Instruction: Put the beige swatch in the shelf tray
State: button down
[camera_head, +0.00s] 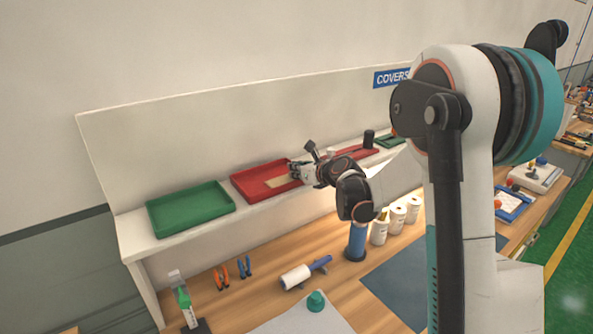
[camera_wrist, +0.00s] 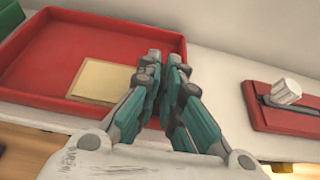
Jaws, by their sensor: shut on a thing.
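The beige swatch (camera_head: 278,181) is a thin flat square, over or on the floor of the red shelf tray (camera_head: 247,190). In the wrist view the swatch (camera_wrist: 98,80) extends left from my fingertips, inside the walls of the red tray (camera_wrist: 60,28). My gripper (camera_head: 294,174) is at the tray's right side, shut on the swatch's right edge. The wrist view shows the two fingers (camera_wrist: 165,68) close together, covering that edge. I cannot tell whether the swatch touches the tray floor.
A green tray (camera_head: 190,208) stands left of the red one on the white shelf. A red flat item with a black bar (camera_wrist: 282,100) and a white cap lies to the right. The workbench below holds pliers (camera_head: 245,266), a roller (camera_head: 297,277) and white canisters (camera_head: 397,216).

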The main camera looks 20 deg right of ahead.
jog(key=c, duration=2.1)
grip_release()
jog(key=shift+f, duration=0.1)
jog(key=shift+o, duration=0.2)
jog(key=v, duration=1.2)
